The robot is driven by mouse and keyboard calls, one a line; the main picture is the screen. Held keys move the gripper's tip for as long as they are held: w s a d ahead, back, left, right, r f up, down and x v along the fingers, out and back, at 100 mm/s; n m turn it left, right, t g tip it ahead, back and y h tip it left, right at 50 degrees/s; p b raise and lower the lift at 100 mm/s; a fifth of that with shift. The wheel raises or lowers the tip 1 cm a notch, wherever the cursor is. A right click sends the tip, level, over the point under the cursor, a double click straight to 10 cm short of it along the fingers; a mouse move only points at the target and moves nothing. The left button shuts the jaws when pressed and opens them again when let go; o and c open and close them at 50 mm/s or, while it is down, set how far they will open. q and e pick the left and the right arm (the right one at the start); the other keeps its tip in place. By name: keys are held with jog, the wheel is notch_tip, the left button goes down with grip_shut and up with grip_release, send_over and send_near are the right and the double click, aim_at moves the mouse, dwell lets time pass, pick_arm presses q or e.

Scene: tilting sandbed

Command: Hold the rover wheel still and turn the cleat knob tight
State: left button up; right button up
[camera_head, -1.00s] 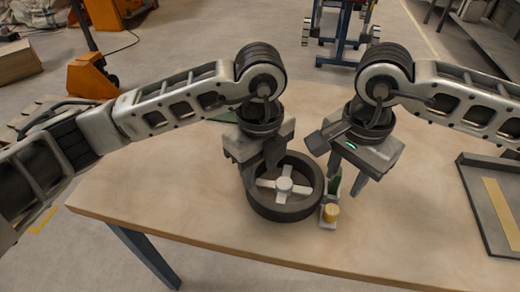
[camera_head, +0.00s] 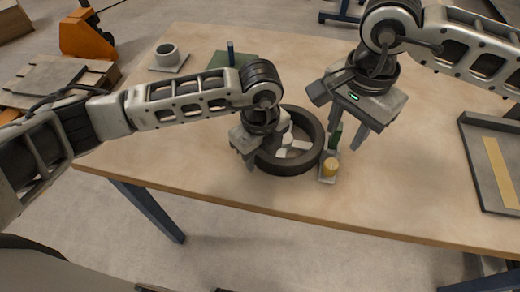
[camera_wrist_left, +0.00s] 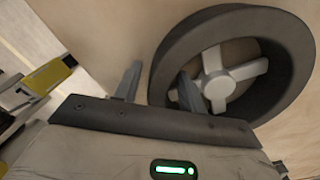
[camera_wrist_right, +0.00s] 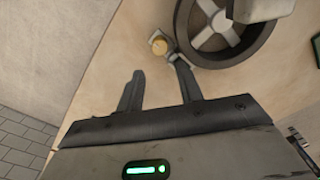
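The rover wheel (camera_head: 297,167), a dark ring with pale spokes, lies flat on the table near its front edge; it also shows in the left wrist view (camera_wrist_left: 230,25). The cleat knob (camera_head: 331,166) is yellow, on a small grey block with a green part beside the wheel's right side; it shows in the right wrist view (camera_wrist_right: 158,42). My left gripper (camera_head: 250,162) is open at the wheel's left front, one finger outside the rim and the other seemingly over its inside. Contact is unclear. My right gripper (camera_head: 349,145) is open and empty, above and behind the knob.
A grey tray (camera_head: 478,160) with a yellow strip lies at the table's right. The table (camera_head: 220,185) is clear in front of the wheel.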

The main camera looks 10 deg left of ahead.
pick_arm(q)
grip_shut()
pick_arm(e)
jog(key=o, duration=0.3)
pick_arm(q)
jog(key=shift+r, duration=0.1)
pick_arm(e)
jog(key=n+t+y, duration=0.2)
jog(key=n+t, duration=0.2)
jog(key=n, duration=1)
send_near(333, 165)
jog(key=x, duration=0.8)
jog(key=shift+w+f, duration=0.1)
jog(key=shift+f, duration=0.2)
jog(key=c, duration=1)
